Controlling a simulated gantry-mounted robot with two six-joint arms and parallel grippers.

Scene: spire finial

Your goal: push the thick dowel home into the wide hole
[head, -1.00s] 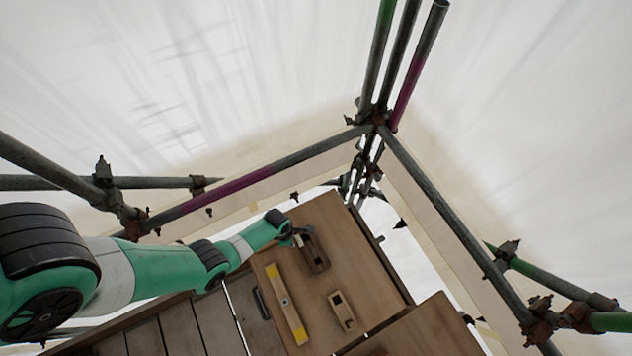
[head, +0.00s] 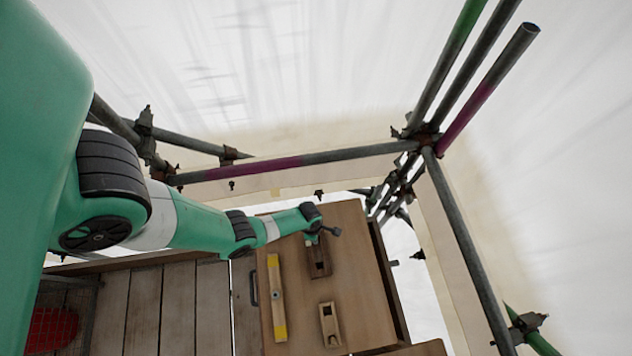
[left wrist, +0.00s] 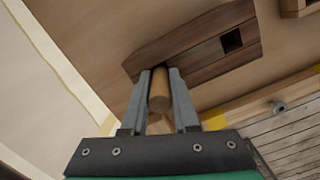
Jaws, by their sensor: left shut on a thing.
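The dark wooden block (head: 319,262) lies on the tabletop below my left gripper (head: 315,236) in the head view. In the left wrist view the block (left wrist: 195,45) has a square opening near its right end. My left gripper (left wrist: 160,92) is shut on a light round dowel (left wrist: 158,90), which sits between the fingers at the block's near side. The fingers hide where the dowel meets the block, so I cannot tell whether or how deep it is in a hole. The right gripper is not in view.
A light wooden block (head: 330,325) and a yellow-ended bar (head: 277,300) lie on the tabletop (head: 358,270). Scaffold tubes (head: 300,161) stand behind. The tabletop right of the blocks is clear. A red thing (head: 52,330) sits in a wire basket at lower left.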

